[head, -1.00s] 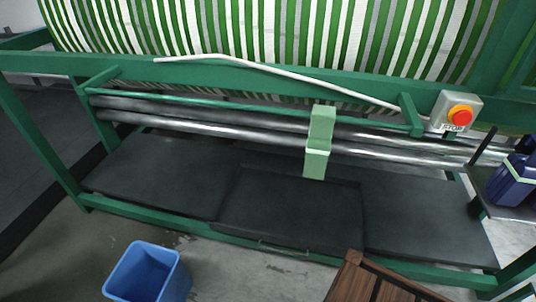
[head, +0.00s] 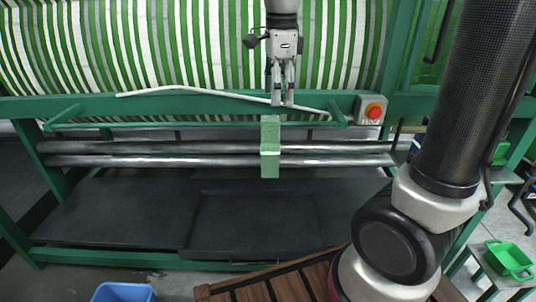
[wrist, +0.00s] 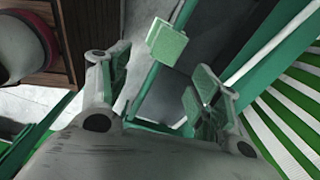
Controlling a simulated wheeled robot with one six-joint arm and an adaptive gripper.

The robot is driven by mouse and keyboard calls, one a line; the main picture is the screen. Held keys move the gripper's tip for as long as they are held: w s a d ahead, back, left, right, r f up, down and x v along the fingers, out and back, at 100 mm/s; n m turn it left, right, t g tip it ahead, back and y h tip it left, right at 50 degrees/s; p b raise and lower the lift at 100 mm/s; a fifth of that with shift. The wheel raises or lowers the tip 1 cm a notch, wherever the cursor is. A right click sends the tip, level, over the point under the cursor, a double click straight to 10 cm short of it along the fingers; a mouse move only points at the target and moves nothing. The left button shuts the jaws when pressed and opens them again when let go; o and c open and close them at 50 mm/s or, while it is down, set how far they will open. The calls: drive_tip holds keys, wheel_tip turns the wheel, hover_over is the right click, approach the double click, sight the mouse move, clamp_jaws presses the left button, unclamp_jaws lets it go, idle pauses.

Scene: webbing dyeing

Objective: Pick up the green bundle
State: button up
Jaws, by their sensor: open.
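The green bundle (head: 270,148) is a light green folded strip that hangs over the upper green rail and in front of the metal rollers. In the wrist view the bundle (wrist: 166,42) lies beyond the fingertips, near the top middle. My gripper (head: 282,102) points down just above the bundle and slightly right of it in the head view. In the wrist view my gripper (wrist: 160,88) has its two fingers wide apart with nothing between them. The gripper does not visibly touch the bundle.
A white rod (head: 215,93) crosses the green frame close behind the gripper. A grey box with a red stop button (head: 374,111) sits right of it. Metal rollers (head: 150,160) and a dark tray (head: 110,215) lie below. A blue bin (head: 123,292) stands at the front.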

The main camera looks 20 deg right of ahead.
sight(270, 118)
drive_tip(key=shift+w+a+f+m, duration=0.25)
drive_tip(key=shift+w+a+m, duration=0.1)
drive_tip(key=shift+a+m, duration=0.1)
drive_tip(key=shift+w+a+f+m, duration=0.2)
drive_tip(key=shift+w+a+m, duration=0.1)
drive_tip(key=shift+a+m, duration=0.15)
wheel_tip(270, 118, down, 8)
drive_tip(key=shift+d+r, duration=0.15)
drive_tip(key=shift+r, duration=0.05)
drive_tip(key=shift+c, duration=0.2)
clamp_jaws()
